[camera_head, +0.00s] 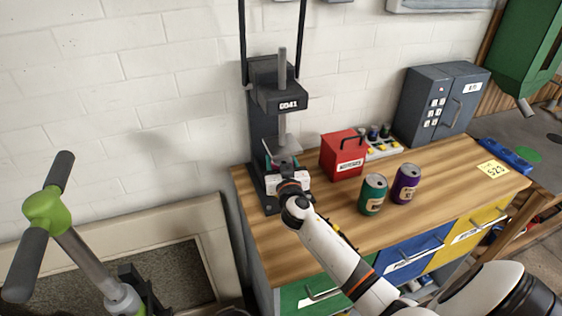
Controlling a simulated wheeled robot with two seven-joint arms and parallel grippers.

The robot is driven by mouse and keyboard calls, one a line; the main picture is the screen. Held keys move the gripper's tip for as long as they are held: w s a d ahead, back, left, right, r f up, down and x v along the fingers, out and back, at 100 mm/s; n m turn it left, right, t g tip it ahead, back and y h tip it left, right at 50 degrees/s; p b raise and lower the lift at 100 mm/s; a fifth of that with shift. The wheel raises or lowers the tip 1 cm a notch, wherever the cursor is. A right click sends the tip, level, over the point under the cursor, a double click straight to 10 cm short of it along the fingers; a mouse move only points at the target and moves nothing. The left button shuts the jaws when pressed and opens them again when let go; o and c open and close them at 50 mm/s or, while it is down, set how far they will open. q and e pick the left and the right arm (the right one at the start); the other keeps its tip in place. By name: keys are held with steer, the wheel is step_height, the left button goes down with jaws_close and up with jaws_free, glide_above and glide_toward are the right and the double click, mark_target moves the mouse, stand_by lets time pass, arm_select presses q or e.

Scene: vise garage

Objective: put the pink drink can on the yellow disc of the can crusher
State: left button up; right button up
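The can crusher (273,83) is a dark grey upright press with a label on its head, standing at the left end of the wooden bench. My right gripper (284,165) reaches into the crusher's lower part, below the press rod. Its white body hides the base there, and I cannot tell whether its fingers are open or shut. I cannot make out the pink drink can or the yellow disc; the gripper and wrist cover that area. My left gripper is not in view.
A green can (372,195) and a purple can (405,184) stand on the bench (310,245). A red box (342,156) stands behind them, right of the crusher. A grey cabinet (440,100) is farther back. A green-jointed handle (45,212) rises at left.

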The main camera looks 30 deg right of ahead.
steer(key=o, duration=1.2)
steer(key=shift+c, duration=0.2)
steer(key=shift+r+p, duration=0.25)
steer(key=shift+p, duration=0.15)
steer(key=b+v, duration=0.2)
steer(key=v, duration=1)
steer(key=shift+f+b, duration=0.2)
steer(key=shift+b, duration=0.1)
steer(key=shift+a, duration=0.1)
